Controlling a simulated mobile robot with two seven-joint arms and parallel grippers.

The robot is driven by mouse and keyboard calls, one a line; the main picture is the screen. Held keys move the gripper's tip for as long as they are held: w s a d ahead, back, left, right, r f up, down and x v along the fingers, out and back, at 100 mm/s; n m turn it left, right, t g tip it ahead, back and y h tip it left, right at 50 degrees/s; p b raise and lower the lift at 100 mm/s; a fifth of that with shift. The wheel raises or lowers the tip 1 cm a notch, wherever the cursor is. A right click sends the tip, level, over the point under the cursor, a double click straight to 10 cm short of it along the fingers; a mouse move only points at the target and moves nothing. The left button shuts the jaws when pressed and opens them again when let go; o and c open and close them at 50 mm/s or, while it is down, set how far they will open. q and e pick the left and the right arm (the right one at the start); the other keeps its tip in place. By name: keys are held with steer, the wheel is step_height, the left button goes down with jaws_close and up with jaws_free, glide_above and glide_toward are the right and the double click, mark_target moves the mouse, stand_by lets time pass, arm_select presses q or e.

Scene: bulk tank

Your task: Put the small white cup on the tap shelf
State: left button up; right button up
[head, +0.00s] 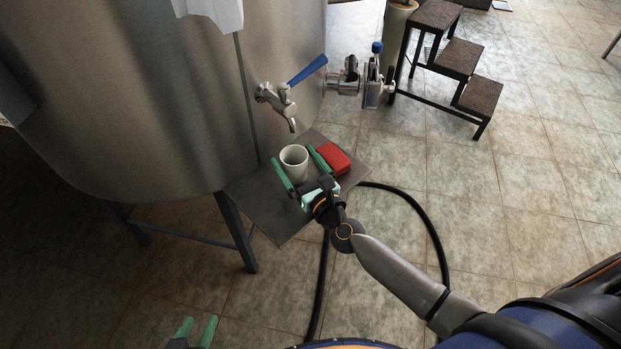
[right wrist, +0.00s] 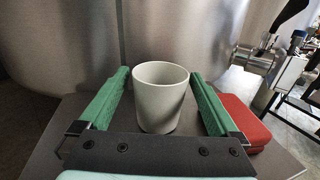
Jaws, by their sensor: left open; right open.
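The small white cup (head: 294,162) stands upright on the dark tap shelf (head: 284,226), below the tap (head: 283,101) with the blue lever. It also shows in the right wrist view (right wrist: 160,98). My right gripper (head: 297,165) is open, with its green fingers on either side of the cup; in the right wrist view gaps show between the cup and both fingers. My left gripper (head: 196,332) is open and empty at the bottom edge of the head view, low and away from the shelf.
A red block-like object (head: 335,158) lies on the shelf right beside my right gripper's finger. The steel tank (head: 150,90) rises behind the shelf. A valve (head: 372,84) juts out at right. A black hose (head: 432,225) and a step stool (head: 455,60) are on the tiled floor.

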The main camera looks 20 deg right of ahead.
steer(key=s, duration=0.3)
steer(key=s+d, duration=0.1)
steer(key=s, duration=0.6)
steer(key=shift+s+d+f+b, duration=0.15)
steer(key=shift+s+d+b, duration=0.1)
steer(key=shift+b, duration=0.15)
steer(key=shift+s, duration=0.45)
